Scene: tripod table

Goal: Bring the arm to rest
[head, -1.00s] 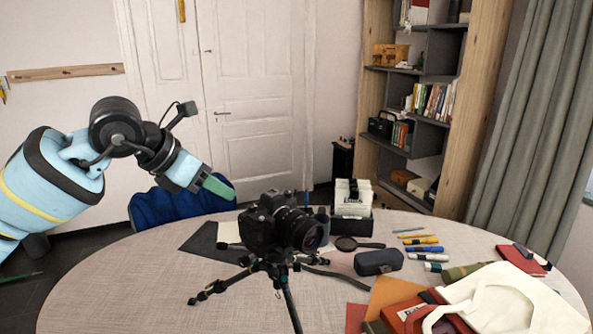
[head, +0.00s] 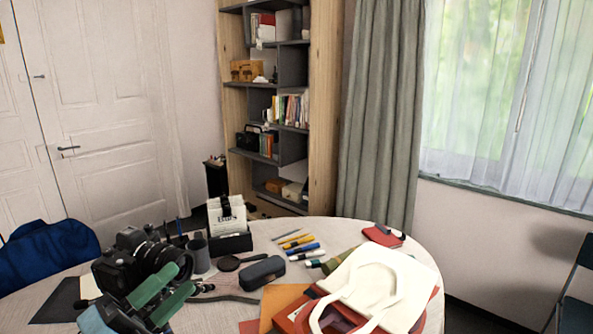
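My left gripper (head: 170,288) is in the lower left of the head view, with its two green fingers pointing up and right. A gap shows between the fingers, and I see nothing held in it. It appears in front of the black camera (head: 120,272) and covers part of its lens and most of its tripod. I cannot tell whether it touches them. My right gripper is out of view.
The round table (head: 421,262) holds a dark case (head: 262,273), a card box (head: 229,243), pens and a white bag (head: 377,283). A blue chair back (head: 48,256) stands left; a dark chair (head: 574,308) is at right. A bookshelf (head: 237,100) stands behind.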

